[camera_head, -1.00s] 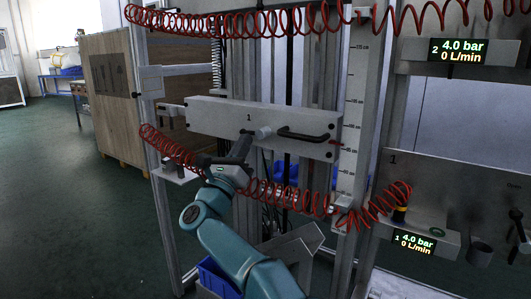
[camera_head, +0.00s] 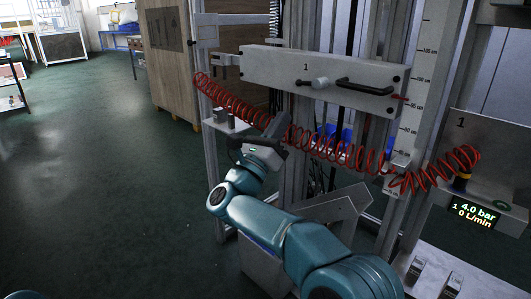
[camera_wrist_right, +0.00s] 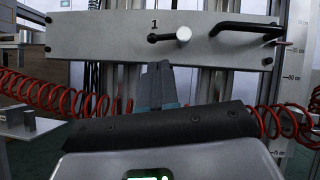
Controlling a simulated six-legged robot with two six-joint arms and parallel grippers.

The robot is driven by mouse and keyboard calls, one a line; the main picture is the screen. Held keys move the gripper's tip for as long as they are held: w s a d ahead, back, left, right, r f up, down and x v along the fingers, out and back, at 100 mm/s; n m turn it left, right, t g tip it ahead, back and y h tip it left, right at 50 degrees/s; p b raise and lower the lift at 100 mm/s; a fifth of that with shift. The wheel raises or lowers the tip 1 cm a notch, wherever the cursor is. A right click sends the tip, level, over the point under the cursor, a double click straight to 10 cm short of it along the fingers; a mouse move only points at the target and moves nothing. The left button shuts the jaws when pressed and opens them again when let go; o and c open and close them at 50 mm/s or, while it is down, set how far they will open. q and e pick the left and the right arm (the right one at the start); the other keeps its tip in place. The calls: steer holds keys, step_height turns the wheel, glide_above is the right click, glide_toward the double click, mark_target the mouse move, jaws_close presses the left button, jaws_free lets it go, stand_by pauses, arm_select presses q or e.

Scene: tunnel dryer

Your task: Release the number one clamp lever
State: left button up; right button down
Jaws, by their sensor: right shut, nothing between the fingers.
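The number 1 clamp lever (camera_head: 307,83) sits on the front of a grey panel (camera_head: 270,63) marked 1. It has a grey round hub with a short black arm pointing left, about level. It also shows in the right wrist view (camera_wrist_right: 164,37), above the fingers. My right gripper (camera_head: 279,122) is shut and empty, below and a little left of the lever, apart from it. Its closed fingertips (camera_wrist_right: 158,68) point up toward the panel in the wrist view. My left gripper is not in view.
A black handle (camera_head: 365,86) is fixed right of the lever. A red coiled hose (camera_head: 335,150) hangs across below the panel, close to my gripper. A ruler post (camera_head: 424,80) stands to the right. A wooden cabinet (camera_head: 168,62) stands behind left; open floor lies left.

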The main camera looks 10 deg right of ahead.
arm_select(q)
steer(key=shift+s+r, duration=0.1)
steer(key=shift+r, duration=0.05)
arm_select(e)
steer(key=v, duration=0.7)
steer(key=shift+s+a, duration=0.2)
steer(key=shift+s, duration=0.15)
steer(key=shift+f, duration=0.2)
